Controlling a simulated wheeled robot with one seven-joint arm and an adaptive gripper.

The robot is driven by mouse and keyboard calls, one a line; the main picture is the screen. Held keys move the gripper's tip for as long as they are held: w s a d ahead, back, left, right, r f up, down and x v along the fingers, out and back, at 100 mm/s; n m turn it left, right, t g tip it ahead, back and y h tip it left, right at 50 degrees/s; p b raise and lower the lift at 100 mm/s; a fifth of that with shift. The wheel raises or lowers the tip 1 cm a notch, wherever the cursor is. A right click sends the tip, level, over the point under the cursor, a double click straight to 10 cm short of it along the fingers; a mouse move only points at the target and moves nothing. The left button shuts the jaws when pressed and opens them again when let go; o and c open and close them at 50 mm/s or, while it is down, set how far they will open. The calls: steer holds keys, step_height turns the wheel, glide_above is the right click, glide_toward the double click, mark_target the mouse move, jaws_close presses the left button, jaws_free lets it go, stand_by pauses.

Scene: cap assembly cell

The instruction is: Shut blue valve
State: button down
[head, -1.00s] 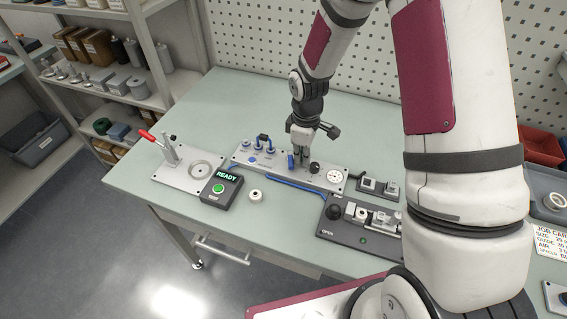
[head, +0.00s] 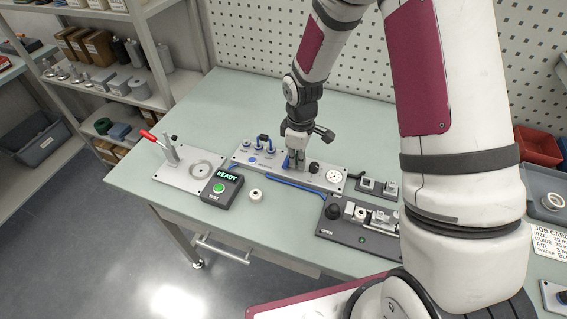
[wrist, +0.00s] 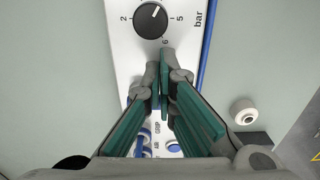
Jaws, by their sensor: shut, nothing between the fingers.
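The blue valve handle (head: 286,163) sits on the light pneumatic panel (head: 245,158) in the middle of the bench. It is partly hidden by my gripper in the head view. My gripper (head: 297,168) is shut and empty, pointing down at the panel, with its fingers close against the right side of the handle; I cannot tell if they touch. In the wrist view the shut fingers (wrist: 164,58) lie over the panel below the black regulator knob (wrist: 151,20). The valve handle cannot be made out clearly there.
A pressure gauge (head: 333,177) is at the panel's right end. A blue hose (head: 295,186) runs along its front. A lever fixture (head: 172,155), a READY box (head: 222,189) and a white ring (head: 255,195) are to the left. A dark fixture (head: 345,235) is at front right.

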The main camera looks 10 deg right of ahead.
mark_target(293, 170)
steer(key=shift+s+a, duration=0.35)
steer(key=shift+a, duration=0.25)
steer(key=shift+r, duration=0.15)
steer(key=shift+a+r+p, duration=0.15)
steer(key=shift+r+p, duration=0.7)
steer(key=shift+r, duration=0.7)
steer(key=shift+r+p, duration=0.6)
steer(key=shift+r, duration=1.2)
steer(key=shift+d, duration=0.2)
